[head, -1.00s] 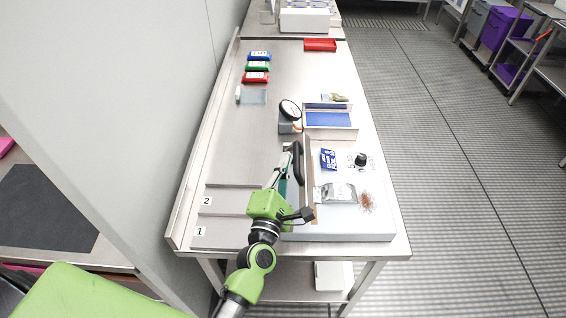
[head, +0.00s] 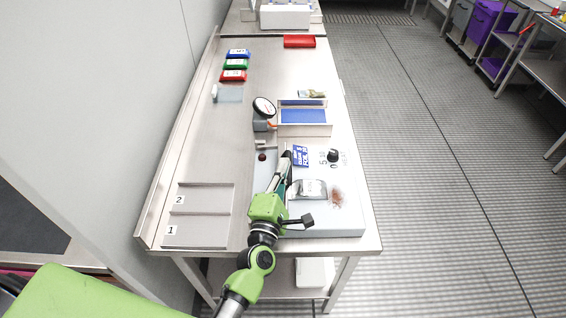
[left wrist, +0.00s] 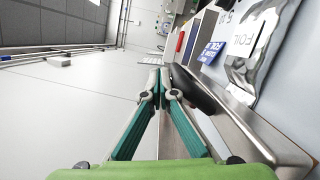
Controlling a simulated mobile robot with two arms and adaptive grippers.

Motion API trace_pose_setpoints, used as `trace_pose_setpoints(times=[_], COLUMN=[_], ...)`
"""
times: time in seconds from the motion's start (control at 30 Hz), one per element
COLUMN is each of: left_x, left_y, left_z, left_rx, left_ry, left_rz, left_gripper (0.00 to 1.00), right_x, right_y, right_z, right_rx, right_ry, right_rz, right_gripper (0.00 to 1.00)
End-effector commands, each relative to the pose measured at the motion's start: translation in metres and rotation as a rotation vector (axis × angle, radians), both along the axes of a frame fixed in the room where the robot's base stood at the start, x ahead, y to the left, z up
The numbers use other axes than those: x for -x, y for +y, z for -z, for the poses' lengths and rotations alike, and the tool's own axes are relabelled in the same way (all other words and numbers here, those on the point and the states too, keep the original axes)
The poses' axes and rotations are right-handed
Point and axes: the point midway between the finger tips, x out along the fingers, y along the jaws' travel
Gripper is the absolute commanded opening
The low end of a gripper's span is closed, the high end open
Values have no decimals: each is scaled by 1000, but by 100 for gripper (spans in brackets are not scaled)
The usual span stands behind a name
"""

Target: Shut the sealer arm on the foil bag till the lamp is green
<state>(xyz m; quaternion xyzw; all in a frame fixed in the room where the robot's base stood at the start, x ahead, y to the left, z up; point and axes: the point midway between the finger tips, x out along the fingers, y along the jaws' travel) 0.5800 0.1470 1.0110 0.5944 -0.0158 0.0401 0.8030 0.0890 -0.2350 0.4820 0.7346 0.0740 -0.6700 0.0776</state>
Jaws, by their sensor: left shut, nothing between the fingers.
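The silver foil bag (head: 313,189) lies on the sealer's pale base (head: 330,228). In the left wrist view the bag (left wrist: 252,48) is at the upper right. The sealer arm is a metal bar (left wrist: 235,130) with a black handle (left wrist: 192,90), beside the bag; in the head view its handle (head: 285,163) is partly behind my gripper. I cannot tell whether the bar is fully down. My left gripper (left wrist: 160,88) is shut and empty, its tips close to the handle. A small dark red knob or lamp (head: 262,157) shows left of the handle; no green light shows. My right gripper is out of view.
A blue foil-clip card (head: 300,155), a black dial (head: 333,156) and reddish spilled seasoning (head: 337,198) are on the base. Behind stand a round gauge (head: 264,108) and a blue-lined tray (head: 303,116). Numbered plates (head: 200,215) lie left; the table's middle left is clear.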

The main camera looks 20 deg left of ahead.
Motion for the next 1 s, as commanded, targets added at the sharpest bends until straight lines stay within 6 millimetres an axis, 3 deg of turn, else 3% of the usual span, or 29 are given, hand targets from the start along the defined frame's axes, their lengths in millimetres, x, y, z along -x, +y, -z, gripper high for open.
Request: trace_pose_setpoints(times=[0.77, 1.0], left_x=[0, -4], left_y=[1, 1], left_z=[6, -9], left_rx=[-78, -78], left_ry=[23, 21], left_rz=[0, 1], left_gripper=[0, 0], right_x=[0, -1], right_y=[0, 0], right_z=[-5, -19], right_rx=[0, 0], right_ry=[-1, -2], right_rz=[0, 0], right_gripper=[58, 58])
